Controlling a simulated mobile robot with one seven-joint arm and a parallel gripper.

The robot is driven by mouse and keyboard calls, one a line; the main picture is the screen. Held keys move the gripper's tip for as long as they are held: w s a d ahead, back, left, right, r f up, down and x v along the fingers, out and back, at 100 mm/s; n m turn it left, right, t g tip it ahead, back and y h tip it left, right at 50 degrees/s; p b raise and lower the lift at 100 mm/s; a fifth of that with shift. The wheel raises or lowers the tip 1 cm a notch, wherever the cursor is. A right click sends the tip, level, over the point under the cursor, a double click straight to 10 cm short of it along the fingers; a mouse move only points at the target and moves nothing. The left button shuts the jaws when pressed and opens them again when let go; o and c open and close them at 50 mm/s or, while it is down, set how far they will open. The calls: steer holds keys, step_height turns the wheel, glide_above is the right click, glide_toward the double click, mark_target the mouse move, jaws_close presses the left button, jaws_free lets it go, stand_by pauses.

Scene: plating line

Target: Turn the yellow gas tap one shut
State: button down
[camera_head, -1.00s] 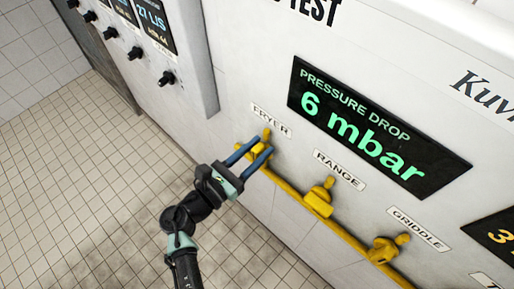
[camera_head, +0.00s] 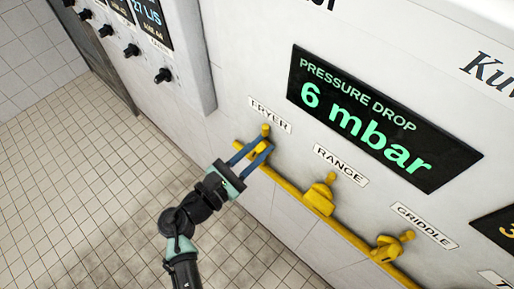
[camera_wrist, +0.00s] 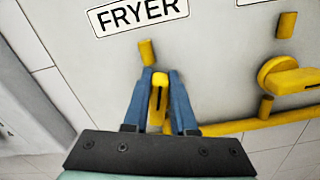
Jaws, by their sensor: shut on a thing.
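The yellow fryer tap (camera_head: 265,131) is the leftmost of the taps along a yellow pipe on the white panel, under the FRYER label (camera_head: 270,115). In the wrist view its yellow handle (camera_wrist: 158,94), with a dark slot, sits between my two blue fingers and lines up roughly with the short stub above it. My gripper (camera_head: 254,148) is shut on this handle; the fingers also show in the wrist view (camera_wrist: 161,76). The fingers partly hide the tap's body in the head view.
The range tap (camera_head: 320,196) and griddle tap (camera_head: 388,249) sit further right on the same pipe (camera_head: 286,183). A dark display (camera_head: 375,120) reads "PRESSURE DROP 6 mbar". Black knobs (camera_head: 162,75) are on a panel at upper left. The tiled floor (camera_head: 90,170) is clear.

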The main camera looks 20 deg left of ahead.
mark_target(270, 154)
steer(key=f+m+b, duration=0.1)
steer(key=m+b, duration=0.1)
steer(key=d+f+m+b, duration=0.1)
steer(key=m+b, duration=0.2)
steer(key=f+m+b, duration=0.1)
steer(key=m+b, duration=0.1)
steer(key=m, duration=0.1)
steer(key=shift+s+d+b, duration=0.15)
steer(key=shift+s+b, duration=0.2)
steer(key=shift+s, duration=0.05)
steer(key=m+b, duration=0.4)
steer(key=shift+d+f, duration=0.1)
steer(key=shift+f, duration=0.2)
steer(key=shift+m+b, duration=1.1)
steer(key=shift+b, duration=0.25)
steer(key=shift+r, duration=0.15)
